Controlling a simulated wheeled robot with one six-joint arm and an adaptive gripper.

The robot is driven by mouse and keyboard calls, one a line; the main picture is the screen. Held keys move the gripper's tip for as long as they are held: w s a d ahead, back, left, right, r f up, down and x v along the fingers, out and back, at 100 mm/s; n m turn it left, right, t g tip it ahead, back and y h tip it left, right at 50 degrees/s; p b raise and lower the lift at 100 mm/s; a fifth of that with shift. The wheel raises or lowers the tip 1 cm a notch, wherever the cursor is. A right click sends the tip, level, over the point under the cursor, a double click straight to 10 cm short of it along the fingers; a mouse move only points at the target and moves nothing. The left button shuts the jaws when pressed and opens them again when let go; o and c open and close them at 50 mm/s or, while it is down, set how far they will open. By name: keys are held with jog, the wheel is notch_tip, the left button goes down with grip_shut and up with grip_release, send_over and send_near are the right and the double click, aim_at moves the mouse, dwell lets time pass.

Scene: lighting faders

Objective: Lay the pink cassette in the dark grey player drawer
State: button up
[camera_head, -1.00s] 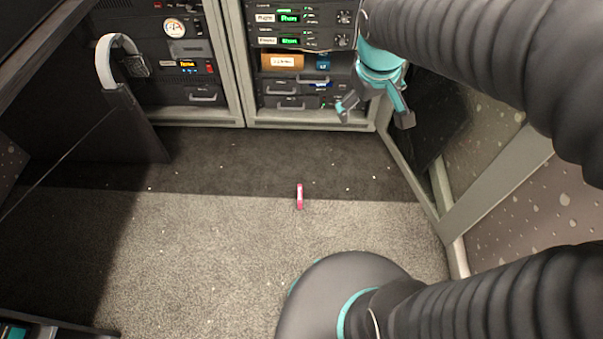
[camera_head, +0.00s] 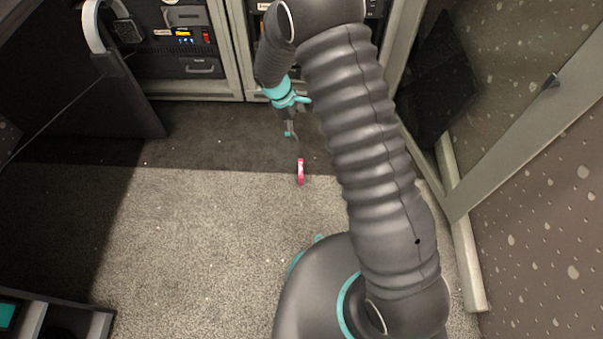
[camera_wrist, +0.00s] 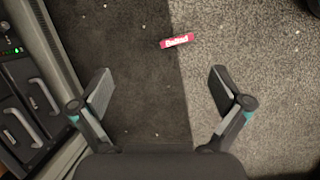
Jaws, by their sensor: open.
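The pink cassette (camera_head: 301,172) is on the carpet floor near the line between the dark and lighter carpet. In the wrist view the cassette (camera_wrist: 177,41) shows a narrow pink side with a white label, beyond the fingertips and slightly right of centre. My gripper (camera_head: 290,133) hangs above the floor, on the rack side of the cassette. In the wrist view my gripper (camera_wrist: 161,80) is open and empty, its fingers wide apart. Dark drawer fronts with grey handles (camera_wrist: 42,93) show at the left; I cannot tell which is the player drawer.
The right rack is mostly hidden behind my arm in the head view. A left rack (camera_head: 200,68), a dark panel with a headphone-like band (camera_head: 92,28) and a slanted wall frame (camera_head: 500,165) bound the area. The carpet (camera_head: 190,225) around the cassette is clear.

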aim_at(301, 168)
jog(key=f+n, duration=0.1)
jog(key=f, duration=0.6)
jog(key=s+f+n+b, duration=0.1)
jog(key=f, duration=0.6)
jog(key=f+n+h, duration=0.1)
jog(key=f, duration=0.6)
jog(key=shift+s+f+g+b, duration=0.2)
jog(key=shift+g+b, duration=0.1)
jog(key=shift+b, duration=0.1)
jog(key=shift+a+x, duration=0.2)
jog(key=shift+x, duration=2.65)
jog(key=c, duration=1)
jog(key=shift+r, duration=0.1)
